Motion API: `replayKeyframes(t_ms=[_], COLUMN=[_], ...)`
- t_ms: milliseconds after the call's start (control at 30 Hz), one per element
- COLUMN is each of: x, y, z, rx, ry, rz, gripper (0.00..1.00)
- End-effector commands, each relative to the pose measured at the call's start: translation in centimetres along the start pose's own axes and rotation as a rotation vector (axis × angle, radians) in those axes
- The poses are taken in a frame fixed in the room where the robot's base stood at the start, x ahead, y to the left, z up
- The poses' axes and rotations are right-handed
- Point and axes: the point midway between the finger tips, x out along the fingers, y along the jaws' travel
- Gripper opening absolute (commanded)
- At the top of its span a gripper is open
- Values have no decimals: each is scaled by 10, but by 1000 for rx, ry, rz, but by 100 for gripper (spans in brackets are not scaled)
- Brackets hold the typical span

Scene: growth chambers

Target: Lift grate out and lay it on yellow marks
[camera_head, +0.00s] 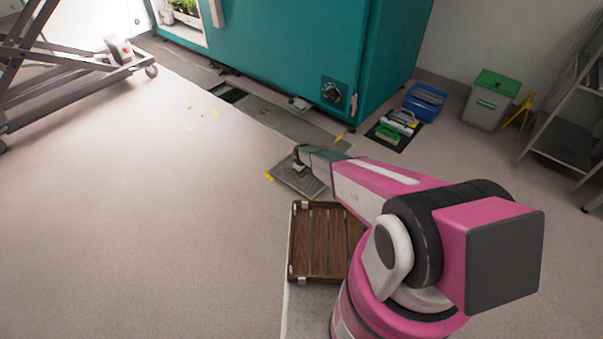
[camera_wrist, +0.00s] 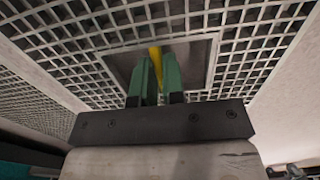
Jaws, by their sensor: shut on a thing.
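The grey grate (camera_head: 285,183) is low over or on the floor in front of the teal chamber, below my gripper (camera_head: 299,160). I cannot tell whether it touches the floor. In the wrist view the white lattice of the grate (camera_wrist: 245,32) spreads around a square plate, and the green fingers of my gripper (camera_wrist: 160,80) are shut at a yellow strip (camera_wrist: 156,58) there. A yellow mark (camera_head: 268,176) shows at its left corner, and another (camera_head: 339,138) lies beyond it. Fainter yellow marks (camera_head: 191,128) lie on the floor further left. My arm hides the grate's right part.
A dark opening (camera_head: 232,95) shows in the floor strip by the teal chamber (camera_head: 285,50). A slatted brown crate (camera_head: 318,243) sits near me. A mat with tools (camera_head: 395,130), a blue bin (camera_head: 425,100) and a green-lidded bin (camera_head: 487,103) stand right.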

Motion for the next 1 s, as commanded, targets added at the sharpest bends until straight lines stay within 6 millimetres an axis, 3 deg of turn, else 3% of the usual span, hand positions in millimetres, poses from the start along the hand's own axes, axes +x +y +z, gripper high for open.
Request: replayKeyframes(t_ms=[33, 100, 167, 467, 633, 1000], x=[-1, -1, -1, 0, -10, -72], y=[0, 0, 0, 0, 0, -1], z=[0, 0, 0, 0, 1, 2], rx=[0, 0, 0, 0, 0, 0], ry=[0, 0, 0, -1, 0, 1], rz=[0, 0, 0, 0, 0, 1], gripper=[0, 26, 40, 40, 40, 40])
